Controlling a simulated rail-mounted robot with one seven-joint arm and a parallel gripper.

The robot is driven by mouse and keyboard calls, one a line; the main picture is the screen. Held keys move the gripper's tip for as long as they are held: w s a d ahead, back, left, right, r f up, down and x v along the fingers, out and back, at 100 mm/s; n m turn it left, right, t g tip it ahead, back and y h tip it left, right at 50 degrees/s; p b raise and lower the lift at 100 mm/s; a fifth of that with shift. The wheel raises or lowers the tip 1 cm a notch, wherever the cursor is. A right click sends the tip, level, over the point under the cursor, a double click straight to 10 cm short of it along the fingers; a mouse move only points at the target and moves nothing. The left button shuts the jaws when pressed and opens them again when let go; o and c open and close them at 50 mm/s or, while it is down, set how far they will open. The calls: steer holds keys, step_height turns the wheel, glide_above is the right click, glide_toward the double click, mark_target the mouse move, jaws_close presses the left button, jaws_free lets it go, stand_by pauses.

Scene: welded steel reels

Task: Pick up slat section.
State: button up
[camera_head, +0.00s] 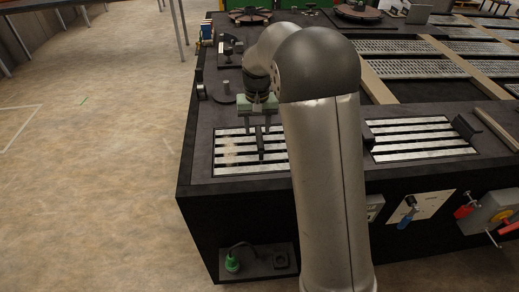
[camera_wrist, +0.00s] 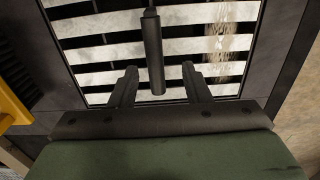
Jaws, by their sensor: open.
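The slat section (camera_head: 235,159), a panel of pale worn slats with dark gaps, lies flat in the dark table's near left corner. My arm hides its right end. In the wrist view the slats (camera_wrist: 100,54) fill the top of the picture. A dark upright post (camera_wrist: 153,50) shows over the slats; whether it is fixed to them I cannot tell. My gripper (camera_head: 259,122) is above the slat section, pointing down. In the wrist view the gripper (camera_wrist: 158,68) is open, its two fingers apart on either side of the post. No contact with the post is visible.
A second slatted panel (camera_head: 425,139) lies to the right, beside a dark block (camera_head: 465,127). Metal gratings (camera_head: 410,68) and wooden beams (camera_head: 374,84) are farther back. Controls with a blue handle (camera_head: 405,219) are on the front face. Open floor (camera_head: 90,170) lies left.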

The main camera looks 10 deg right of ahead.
mark_target(259, 136)
steer(key=f, duration=0.3)
steer(key=f+p, duration=0.1)
steer(key=f, duration=0.1)
steer(key=shift+s+d+f, duration=0.1)
steer(key=shift+d, duration=0.2)
steer(key=shift+c, duration=0.2)
jaws_close()
stand_by(0.9)
